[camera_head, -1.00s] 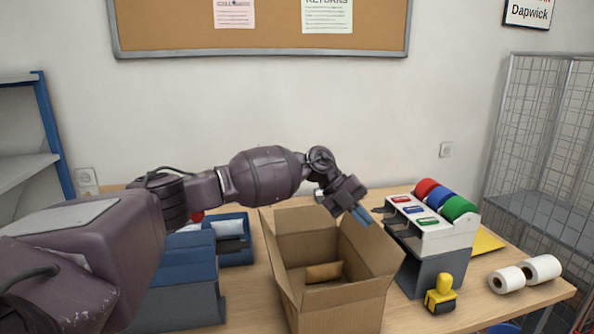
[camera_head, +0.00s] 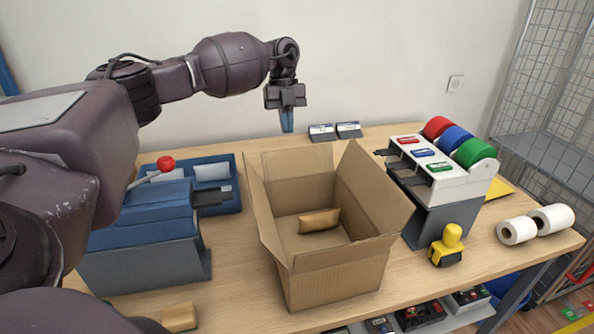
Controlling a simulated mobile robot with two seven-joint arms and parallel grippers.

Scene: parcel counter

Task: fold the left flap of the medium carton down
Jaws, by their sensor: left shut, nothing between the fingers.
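The medium carton (camera_head: 330,282) stands open on the table, with a small brown parcel (camera_head: 319,221) lying inside. Its left flap (camera_head: 257,208) stands up, leaning a little outward. The right flap (camera_head: 376,190) slants up and outward, and the back flap (camera_head: 297,166) stands up at the far side. My left gripper (camera_head: 287,127) is shut and empty, with blue fingertips pointing straight down. It appears above the back of the carton in the picture, apart from all the flaps. My right gripper is not in view.
A tape dispenser (camera_head: 440,172) with red, blue and green rolls and a yellow-handled stamp (camera_head: 447,245) stand right of the carton. A blue-grey machine (camera_head: 145,235) with a red knob and a blue tray (camera_head: 225,190) stand left. White rolls (camera_head: 535,222) lie at right.

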